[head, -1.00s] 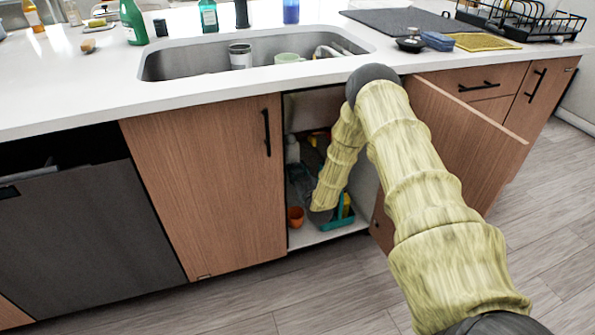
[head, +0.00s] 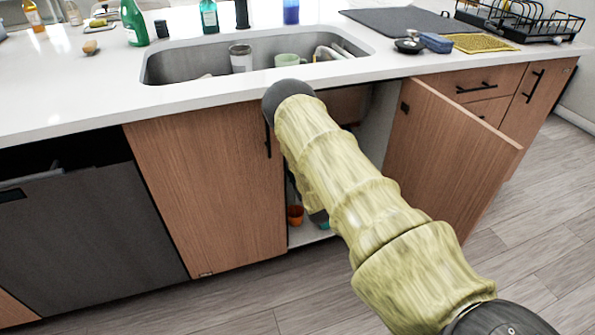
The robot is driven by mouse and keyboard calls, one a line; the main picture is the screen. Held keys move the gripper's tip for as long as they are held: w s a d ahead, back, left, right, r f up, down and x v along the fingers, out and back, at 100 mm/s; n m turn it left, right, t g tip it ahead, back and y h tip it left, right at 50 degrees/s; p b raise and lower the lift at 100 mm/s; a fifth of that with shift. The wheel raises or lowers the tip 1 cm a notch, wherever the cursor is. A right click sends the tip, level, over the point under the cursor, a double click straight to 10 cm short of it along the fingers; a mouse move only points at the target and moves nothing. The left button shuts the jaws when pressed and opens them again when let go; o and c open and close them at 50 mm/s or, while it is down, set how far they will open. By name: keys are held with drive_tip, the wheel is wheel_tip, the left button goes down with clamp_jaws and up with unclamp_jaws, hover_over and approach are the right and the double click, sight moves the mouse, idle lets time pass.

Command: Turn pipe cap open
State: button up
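I cannot make out a pipe cap in the head view; the inside of the under-sink cabinet is mostly hidden behind my arm. My arm reaches from the lower right up to the front of the cabinet, with its elbow just below the counter edge. My gripper is not visible. The open cabinet shows a strip of its floor (head: 306,236), with an orange cup (head: 295,215) and a bit of a teal item (head: 320,219) on it.
The right cabinet door (head: 447,157) stands open to the right of my arm. The left door (head: 208,190) is shut. Above are the counter edge (head: 205,107) and the sink (head: 190,66). The floor (head: 540,230) at right is clear.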

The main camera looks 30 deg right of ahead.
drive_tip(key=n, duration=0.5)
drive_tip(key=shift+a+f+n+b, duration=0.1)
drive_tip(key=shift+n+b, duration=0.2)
drive_tip(key=shift+b, duration=0.05)
idle(0.4)
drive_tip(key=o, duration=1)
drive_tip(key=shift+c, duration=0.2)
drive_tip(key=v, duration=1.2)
